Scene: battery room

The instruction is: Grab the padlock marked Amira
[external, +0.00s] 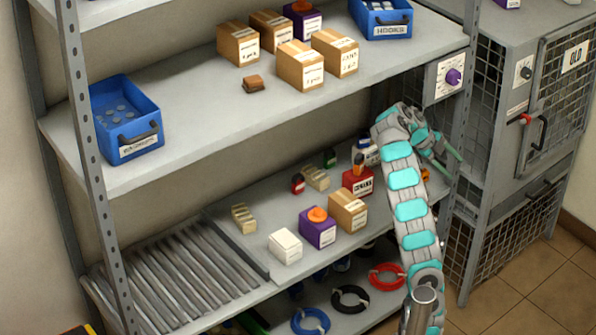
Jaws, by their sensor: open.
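No name Amira is readable in this view, so I cannot tell which thing is the marked padlock. A small red item with a pale label (298,184) and a small dark green item (330,158) stand on the middle shelf; their shapes are too small to identify. A red piece (525,119) sits by the cage door handle at the right. My gripper (453,164) is open, with nothing seen between its fingers. It is near the right end of the middle shelf, by the rack post, right of the small items. An orange bit below it is partly hidden.
The middle shelf (235,192) holds purple, red, white and brown boxes and small beige blocks. The upper shelf (190,125) above holds cartons and blue bins. Cable coils lie below. Rack posts and the mesh cage (500,85) flank my arm. Floor (540,290) is clear at bottom right.

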